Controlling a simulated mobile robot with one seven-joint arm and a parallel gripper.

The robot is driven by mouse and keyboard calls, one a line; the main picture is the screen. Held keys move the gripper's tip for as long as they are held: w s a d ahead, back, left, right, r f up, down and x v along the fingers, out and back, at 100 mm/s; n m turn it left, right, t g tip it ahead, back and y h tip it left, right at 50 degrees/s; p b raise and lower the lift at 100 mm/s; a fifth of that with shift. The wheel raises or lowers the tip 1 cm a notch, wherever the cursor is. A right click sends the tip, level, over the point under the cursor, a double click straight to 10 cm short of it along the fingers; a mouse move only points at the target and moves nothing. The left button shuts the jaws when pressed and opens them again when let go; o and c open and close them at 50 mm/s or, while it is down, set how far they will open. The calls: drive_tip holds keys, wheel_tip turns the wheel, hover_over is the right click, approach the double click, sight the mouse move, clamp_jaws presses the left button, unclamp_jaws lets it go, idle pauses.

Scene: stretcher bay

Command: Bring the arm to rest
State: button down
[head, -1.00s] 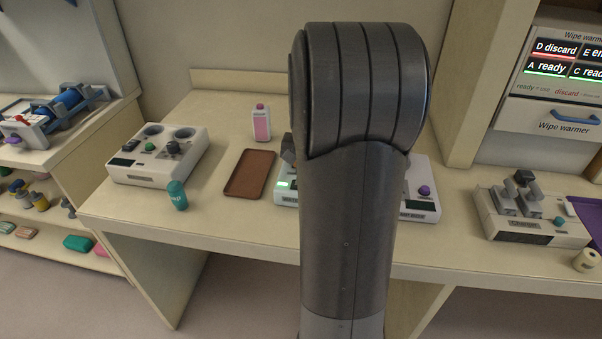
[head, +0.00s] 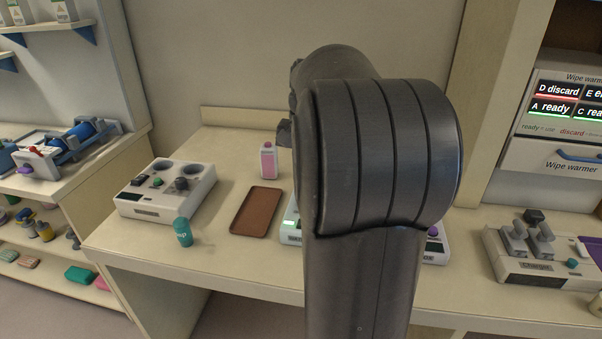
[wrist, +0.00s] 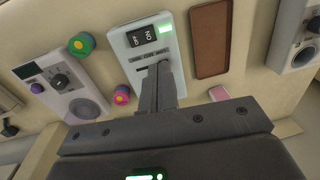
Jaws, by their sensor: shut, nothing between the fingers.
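My gripper (wrist: 160,88) shows in the wrist view, with its two dark fingers pressed together and nothing between them. It points toward a white device with a green-lit screen (wrist: 151,45) on the counter. I cannot tell how far the fingertips are above that device. In the head view my dark grey arm stands upright and bent in the middle, and it hides the gripper and most of this device.
A charger (head: 535,268) stands at right, below the wipe warmer (head: 560,155). Shelves flank the left.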

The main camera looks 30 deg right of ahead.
idle(0.4)
drive_tip(key=s+a+r+n+t+h, duration=0.1)
drive_tip(key=s+a+n, duration=0.1)
drive_tip(key=s+a, duration=0.35)
drive_tip(key=s+a+r+n+t, duration=0.1)
drive_tip(key=s+a+n, duration=0.15)
drive_tip(key=a, duration=0.55)
drive_tip(key=s+a+f+n+t, duration=0.2)
drive_tip(key=s+a+f+n, duration=0.2)
drive_tip(key=s+a, duration=0.4)
drive_tip(key=s, duration=0.2)
drive_tip(key=shift+s+a+f+t, duration=0.15)
drive_tip(key=shift+s+f+t, duration=0.15)
drive_tip(key=shift+s+t, duration=0.1)
drive_tip(key=c, duration=2.1)
unclamp_jaws()
drive_tip(key=shift+n, duration=0.25)
